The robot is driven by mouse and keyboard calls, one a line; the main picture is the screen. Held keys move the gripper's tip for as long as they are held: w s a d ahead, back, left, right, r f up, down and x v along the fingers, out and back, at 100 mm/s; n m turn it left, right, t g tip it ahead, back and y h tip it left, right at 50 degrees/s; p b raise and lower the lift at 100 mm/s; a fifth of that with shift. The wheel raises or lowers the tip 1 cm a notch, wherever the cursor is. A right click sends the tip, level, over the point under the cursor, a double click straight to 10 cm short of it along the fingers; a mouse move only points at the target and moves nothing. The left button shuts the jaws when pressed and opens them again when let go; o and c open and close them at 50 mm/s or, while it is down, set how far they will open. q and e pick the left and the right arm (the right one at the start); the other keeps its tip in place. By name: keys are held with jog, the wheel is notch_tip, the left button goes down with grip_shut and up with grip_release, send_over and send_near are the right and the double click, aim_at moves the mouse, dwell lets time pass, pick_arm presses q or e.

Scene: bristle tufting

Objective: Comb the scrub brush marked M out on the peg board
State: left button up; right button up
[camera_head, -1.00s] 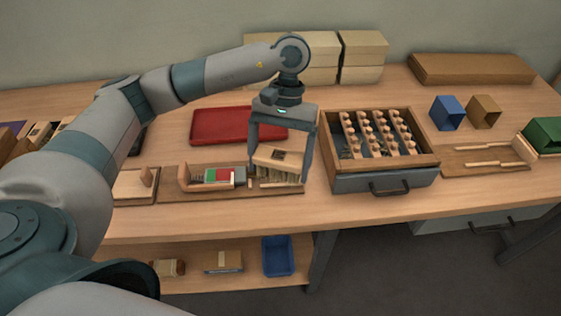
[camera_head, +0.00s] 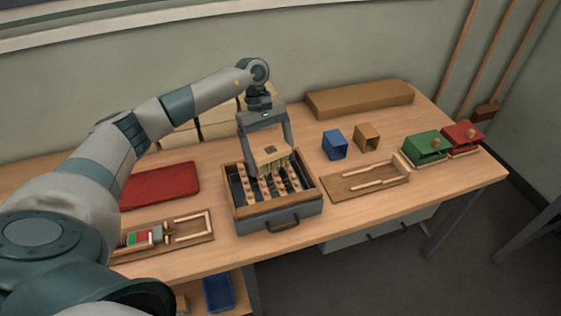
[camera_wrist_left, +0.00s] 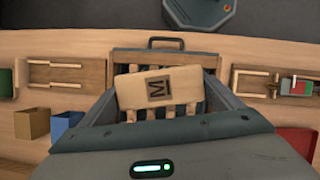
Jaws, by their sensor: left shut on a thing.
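The scrub brush (camera_head: 270,154) is a pale wooden block with bristles pointing down. In the left wrist view its top (camera_wrist_left: 143,91) carries a dark M mark. My left gripper (camera_head: 268,158) is shut on it and holds it over the peg board (camera_head: 266,222), a wooden-framed box with rows of pale pegs between dark slots and a handle at its front. The brush hides the back part of the pegs. I cannot tell whether the bristles touch the pegs. My right gripper is not in view.
A wooden fixture with rails (camera_head: 340,186) lies right of the peg board, another fixture (camera_head: 190,240) lies left. A red mat (camera_head: 160,186) is at left. Blue (camera_head: 334,145) and brown (camera_head: 367,137) boxes, and green (camera_head: 424,147) and red (camera_head: 461,138) boxes, stand at right.

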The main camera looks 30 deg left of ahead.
pick_arm(q)
jog(key=shift+w, duration=0.15)
jog(key=shift+a, duration=0.1)
notch_tip(320, 180, down, 7)
jog(key=b, duration=0.1)
jog(key=shift+r, duration=0.15)
dwell(0.7)
dwell(0.4)
